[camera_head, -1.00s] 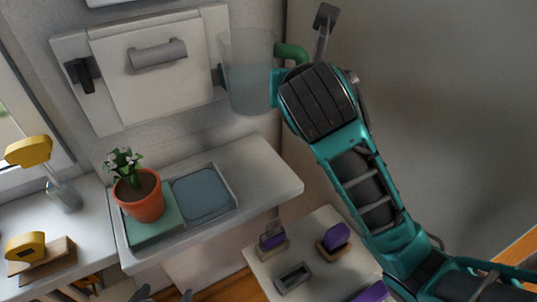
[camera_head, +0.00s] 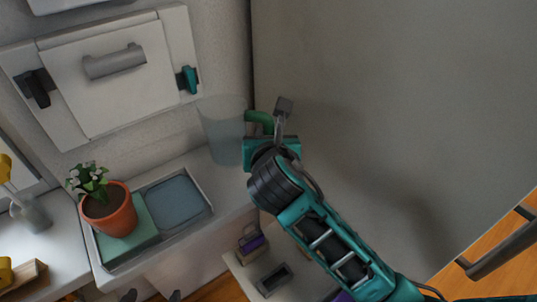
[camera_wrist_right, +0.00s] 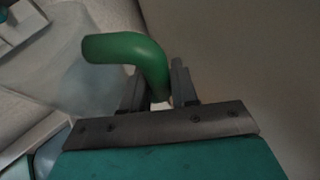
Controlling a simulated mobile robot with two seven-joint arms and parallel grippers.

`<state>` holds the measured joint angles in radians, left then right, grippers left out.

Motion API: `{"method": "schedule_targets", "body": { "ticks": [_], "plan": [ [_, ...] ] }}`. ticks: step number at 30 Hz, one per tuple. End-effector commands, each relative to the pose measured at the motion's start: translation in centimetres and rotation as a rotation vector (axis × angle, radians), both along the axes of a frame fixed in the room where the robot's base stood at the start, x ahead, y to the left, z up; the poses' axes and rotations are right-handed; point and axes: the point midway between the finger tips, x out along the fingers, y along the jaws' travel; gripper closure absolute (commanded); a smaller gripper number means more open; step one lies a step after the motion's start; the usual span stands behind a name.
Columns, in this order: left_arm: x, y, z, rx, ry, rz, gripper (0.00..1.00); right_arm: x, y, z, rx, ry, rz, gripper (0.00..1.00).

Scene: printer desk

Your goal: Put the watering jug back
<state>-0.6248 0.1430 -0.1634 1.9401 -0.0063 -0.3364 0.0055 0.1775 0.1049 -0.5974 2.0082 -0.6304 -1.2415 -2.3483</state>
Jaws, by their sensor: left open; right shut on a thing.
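The watering jug (camera_head: 222,135) is a translucent, pale vessel with a green handle. My right gripper (camera_head: 268,130) is shut on the handle at the jug's right side. The jug is upright or nearly so, in front of the wall and over the right end of the white shelf; I cannot tell whether its base touches the shelf. In the right wrist view the green handle (camera_wrist_right: 130,52) runs down between the fingers, with the blurred clear body to the left. Two dark fingertips of my left gripper (camera_head: 152,296) show at the bottom edge, apart and empty.
A potted plant (camera_head: 109,209) stands on a green pad on the shelf, left of a blue-grey tray inset (camera_head: 175,203). A wall panel (camera_head: 110,75) with a grey handle hangs behind. A lower table (camera_head: 243,275) with small holders stands below. The right wall is bare.

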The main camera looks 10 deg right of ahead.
Motion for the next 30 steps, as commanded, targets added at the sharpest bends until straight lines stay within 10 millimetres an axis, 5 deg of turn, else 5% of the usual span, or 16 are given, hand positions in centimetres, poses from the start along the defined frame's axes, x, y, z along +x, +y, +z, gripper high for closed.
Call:
{"method": "schedule_targets", "body": {
  "ticks": [13,26,27,30],
  "plan": [
    [-0.1,0.0,-0.1,0.001,0.003,0.0,0.11,0.1,0.0,-4.7,0.002,-0.003,-0.001,1.0],
    [-0.1,0.0,-0.1,0.001,0.002,0.001,0.11,0.1,0.0,-5.3,0.001,-0.006,0.0,1.0],
    [-0.1,0.1,-0.1,0.001,0.002,0.001,0.11,0.0,0.0,-5.5,0.001,-0.001,0.0,0.7],
    [-0.1,0.1,-0.1,0.001,0.002,0.001,0.11,0.0,0.0,-5.5,0.001,-0.001,0.0,0.6]
  ]
}}
